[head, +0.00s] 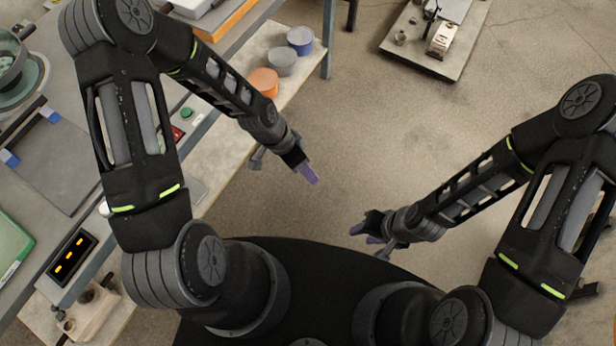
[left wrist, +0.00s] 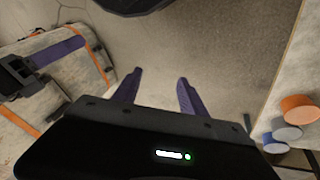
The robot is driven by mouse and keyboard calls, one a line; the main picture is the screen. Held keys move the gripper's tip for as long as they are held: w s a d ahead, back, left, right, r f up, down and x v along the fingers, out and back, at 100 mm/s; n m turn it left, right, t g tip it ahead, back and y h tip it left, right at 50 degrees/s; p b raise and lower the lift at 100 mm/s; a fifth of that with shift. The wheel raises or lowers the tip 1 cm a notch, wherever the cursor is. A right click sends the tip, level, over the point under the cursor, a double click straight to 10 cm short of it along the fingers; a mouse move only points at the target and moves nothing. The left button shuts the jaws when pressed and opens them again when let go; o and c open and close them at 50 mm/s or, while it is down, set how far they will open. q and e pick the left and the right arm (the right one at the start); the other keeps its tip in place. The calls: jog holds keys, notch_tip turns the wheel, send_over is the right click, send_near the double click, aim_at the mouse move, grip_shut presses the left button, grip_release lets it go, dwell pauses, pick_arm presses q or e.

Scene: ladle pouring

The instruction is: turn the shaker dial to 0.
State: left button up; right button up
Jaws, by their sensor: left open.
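I cannot make out a shaker dial or its setting in either view. A green round button (head: 187,112) and a small red panel (head: 177,133) show at the bench edge beside my left arm, which hides part of that area. My left gripper (head: 308,173) hangs over the floor, to the right of the bench. Its two purple fingers are apart and empty in the left wrist view (left wrist: 157,88). My right gripper (head: 365,235) is over the floor near my base, far from the bench, its purple fingers apart with nothing between them.
The grey bench (head: 40,240) runs along the left, with a black box with orange lights (head: 72,258) and a bowl-like vessel (head: 12,65). A lower shelf holds orange (head: 264,82), grey (head: 281,62) and blue (head: 300,40) pots. The middle floor is clear.

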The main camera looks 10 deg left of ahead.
pick_arm(q)
jog(key=shift+s+d+f+n, duration=0.7)
jog(key=shift+s+f+n, duration=0.1)
jog(key=shift+s, duration=0.15)
jog(key=s+d+f+n, duration=0.2)
jog(key=s+f+n, duration=0.1)
jog(key=s+n, duration=0.5)
jog(key=shift+s+d+f, duration=0.4)
jog(key=shift+s, duration=0.75)
jog(key=shift+c, duration=0.3)
